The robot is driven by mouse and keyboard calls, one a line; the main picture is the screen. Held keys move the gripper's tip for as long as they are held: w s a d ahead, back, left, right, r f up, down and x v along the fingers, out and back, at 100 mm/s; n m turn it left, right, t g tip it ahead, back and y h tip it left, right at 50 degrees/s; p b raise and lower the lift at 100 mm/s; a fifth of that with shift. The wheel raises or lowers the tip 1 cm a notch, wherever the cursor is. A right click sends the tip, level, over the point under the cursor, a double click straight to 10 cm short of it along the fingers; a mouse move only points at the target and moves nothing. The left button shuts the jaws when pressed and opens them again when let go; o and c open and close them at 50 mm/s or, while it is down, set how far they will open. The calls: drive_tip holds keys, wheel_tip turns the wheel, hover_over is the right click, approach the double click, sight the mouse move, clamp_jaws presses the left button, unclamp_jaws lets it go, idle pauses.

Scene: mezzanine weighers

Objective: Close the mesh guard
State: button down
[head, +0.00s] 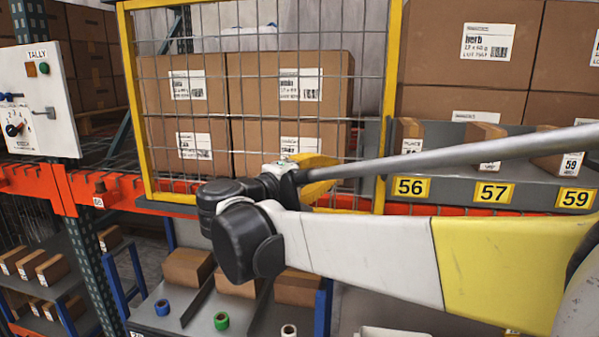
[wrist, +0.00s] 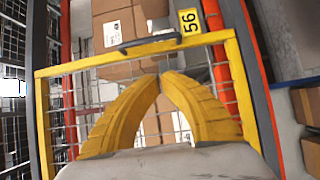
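The mesh guard (head: 391,85) is a yellow-framed wire grid in front of stacked cartons in the head view; its frame also crosses the wrist view (wrist: 95,63). A dark handle (wrist: 160,43) sits on the frame bar near the 56 label in the wrist view. My gripper (wrist: 162,79) has yellow fingers whose tips meet, with nothing visible between them. The tips are in front of the mesh, just short of the handle in the wrist view. In the head view my arm hides the lower middle of the guard. I cannot tell whether the guard is fully closed or whether the fingers touch it.
Cartons (head: 289,84) stand behind the mesh. An orange beam (head: 92,186) runs below the guard. A grey shelf with labels 56 (head: 410,188), 57 and 59 is at the right. A TALLY panel (head: 38,100) is at the left. Tape rolls (head: 221,321) lie on a lower shelf.

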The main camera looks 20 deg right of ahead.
drive_tip(key=p, duration=0.2)
approach(373, 160)
wheel_tip(373, 160, up, 2)
drive_tip(key=d, duration=0.2)
drive_tip(key=d+p, duration=0.1)
drive_tip(key=d, duration=0.2)
drive_tip(key=shift+s, duration=0.2)
drive_tip(key=shift+s+d+f, duration=0.1)
drive_tip(key=shift+s+d, duration=0.2)
drive_tip(key=shift+d, duration=0.1)
drive_tip(key=shift+w, duration=0.1)
drive_tip(key=shift+d, duration=0.1)
